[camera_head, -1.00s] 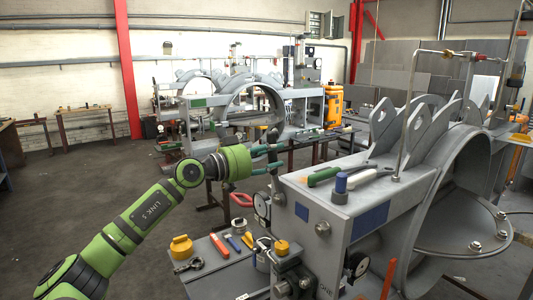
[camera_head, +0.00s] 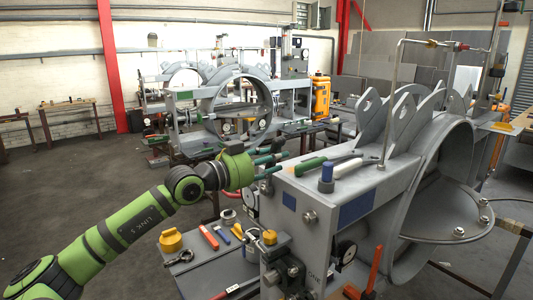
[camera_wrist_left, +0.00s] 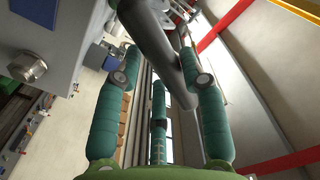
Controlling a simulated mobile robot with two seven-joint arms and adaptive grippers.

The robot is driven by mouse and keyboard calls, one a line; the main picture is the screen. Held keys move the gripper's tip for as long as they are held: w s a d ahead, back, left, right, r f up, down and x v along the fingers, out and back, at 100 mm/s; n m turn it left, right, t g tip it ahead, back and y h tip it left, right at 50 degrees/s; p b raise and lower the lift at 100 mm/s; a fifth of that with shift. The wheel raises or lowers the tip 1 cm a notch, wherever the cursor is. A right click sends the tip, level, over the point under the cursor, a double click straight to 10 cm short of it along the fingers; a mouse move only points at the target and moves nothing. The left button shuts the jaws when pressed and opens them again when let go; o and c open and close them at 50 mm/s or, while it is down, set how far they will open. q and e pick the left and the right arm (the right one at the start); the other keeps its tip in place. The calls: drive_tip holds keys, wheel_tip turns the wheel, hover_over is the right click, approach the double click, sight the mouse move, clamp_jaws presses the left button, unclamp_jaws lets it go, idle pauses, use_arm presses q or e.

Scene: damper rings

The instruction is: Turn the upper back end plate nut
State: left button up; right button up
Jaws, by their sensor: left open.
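My left gripper (camera_head: 274,162) reaches in from the left, at the back left corner of the grey machine frame (camera_head: 340,205). Its teal fingers (camera_wrist_left: 158,110) are spread apart in the left wrist view. A dark grey bar (camera_wrist_left: 165,50) runs between them in that view; I cannot tell whether a finger touches it. The end plate carries a round metal nut (camera_head: 310,217) near its upper front edge. One nut (camera_wrist_left: 28,66) shows at the upper left of the left wrist view, outside the fingers. The upper back nut is not clearly visible in the head view. My right gripper is not in view.
A small table (camera_head: 205,270) at lower left holds a yellow pot (camera_head: 171,240) and hand tools. Open floor (camera_head: 90,190) lies to the left.

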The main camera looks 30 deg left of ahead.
use_arm(q)
drive_tip(key=shift+d+f, duration=0.1)
drive_tip(key=shift+f, duration=0.05)
drive_tip(key=d+f+m+b, duration=0.1)
drive_tip(key=b, duration=0.1)
drive_tip(key=s+d+f+m+b, duration=0.1)
drive_tip(key=d+f+m+b, duration=0.1)
drive_tip(key=shift+s+m+b, duration=0.1)
drive_tip(key=shift+m+b, duration=0.2)
drive_tip(key=shift+b, duration=0.05)
